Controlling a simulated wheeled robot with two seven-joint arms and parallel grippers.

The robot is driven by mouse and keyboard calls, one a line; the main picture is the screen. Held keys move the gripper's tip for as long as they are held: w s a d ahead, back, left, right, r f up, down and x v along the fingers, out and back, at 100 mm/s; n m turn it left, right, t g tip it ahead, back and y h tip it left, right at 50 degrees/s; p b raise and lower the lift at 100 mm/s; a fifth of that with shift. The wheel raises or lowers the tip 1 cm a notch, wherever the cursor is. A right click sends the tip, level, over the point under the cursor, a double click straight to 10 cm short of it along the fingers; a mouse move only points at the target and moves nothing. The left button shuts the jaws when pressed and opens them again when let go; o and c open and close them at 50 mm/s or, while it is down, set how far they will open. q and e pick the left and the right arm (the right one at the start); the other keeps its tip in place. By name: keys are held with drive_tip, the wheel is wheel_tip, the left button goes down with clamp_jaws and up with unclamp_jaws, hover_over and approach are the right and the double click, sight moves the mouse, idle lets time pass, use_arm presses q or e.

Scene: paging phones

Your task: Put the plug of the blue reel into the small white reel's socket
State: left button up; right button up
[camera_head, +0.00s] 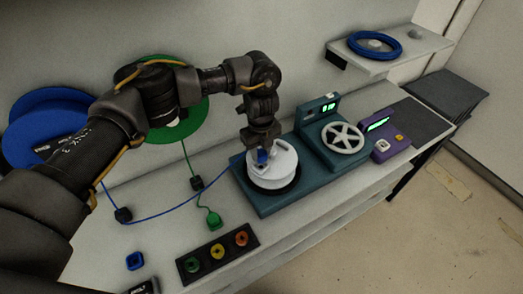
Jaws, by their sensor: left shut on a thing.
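The blue reel (20,135) is on the wall at the far left, partly hidden behind my left arm. The white reel sits on a black round base on a teal unit. My left gripper (262,150) points down at the white reel's upper left and is shut on the blue plug (262,157). The plug is at the white reel; the gripper hides whether it is seated in the socket. My right gripper is out of view.
A green reel (190,122) hangs behind my arm; its green plug (213,219) lies on the bench. A dark strip (206,265) has green, yellow and orange sockets. A teal device with a spoked wheel (343,137) and a purple device (380,150) stand right. A shelf holds a blue ring (356,49).

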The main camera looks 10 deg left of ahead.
use_arm(q)
drive_tip(key=shift+f+b, duration=1.05)
drive_tip(key=shift+f, duration=0.3)
idle(0.6)
drive_tip(key=o, duration=0.9)
drive_tip(key=shift+o, duration=0.4)
drive_tip(key=o, duration=0.3)
drive_tip(key=shift+o, duration=0.2)
drive_tip(key=shift+r, duration=0.15)
